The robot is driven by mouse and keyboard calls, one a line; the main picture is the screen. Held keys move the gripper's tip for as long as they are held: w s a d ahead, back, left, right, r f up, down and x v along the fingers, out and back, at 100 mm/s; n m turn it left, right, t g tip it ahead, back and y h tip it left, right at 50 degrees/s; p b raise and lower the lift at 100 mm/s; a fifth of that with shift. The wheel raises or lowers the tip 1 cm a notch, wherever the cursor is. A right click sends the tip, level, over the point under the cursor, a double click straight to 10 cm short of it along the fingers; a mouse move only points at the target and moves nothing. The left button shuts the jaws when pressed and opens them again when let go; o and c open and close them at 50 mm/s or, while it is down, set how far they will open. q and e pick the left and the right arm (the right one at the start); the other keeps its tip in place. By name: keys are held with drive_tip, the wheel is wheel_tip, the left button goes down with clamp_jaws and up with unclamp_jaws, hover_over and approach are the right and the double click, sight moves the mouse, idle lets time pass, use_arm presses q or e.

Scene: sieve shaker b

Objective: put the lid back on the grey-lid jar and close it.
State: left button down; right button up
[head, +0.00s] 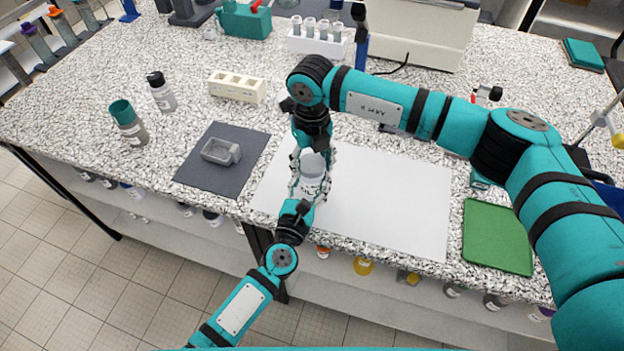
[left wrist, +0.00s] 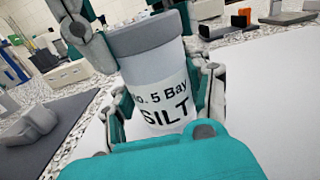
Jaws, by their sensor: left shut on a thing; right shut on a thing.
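The jar (head: 313,187) stands upright at the left part of the white mat. In the left wrist view the jar (left wrist: 152,78) has a label reading "No. 5 Bay SILT". The grey lid (left wrist: 146,36) sits level on top of its mouth, with no gap visible; I cannot tell whether it is screwed tight. My left gripper (head: 308,192) is shut around the jar's body from the front. My right gripper (head: 312,150) points down from above and is shut on the lid, its fingers (left wrist: 82,30) at the lid's side. My right gripper hides most of the lid in the head view.
The white mat (head: 390,200) is clear to the right. A grey tray (head: 222,151) lies on a dark mat (head: 207,184) at left. A teal-capped bottle (head: 128,124), a black-capped bottle (head: 161,92) and a cream rack (head: 237,87) stand behind. A green mat (head: 497,237) lies at right.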

drive_tip(key=m, duration=0.3)
drive_tip(key=o, duration=1.3)
drive_tip(key=shift+r, duration=2.3)
drive_tip(key=shift+c, duration=0.3)
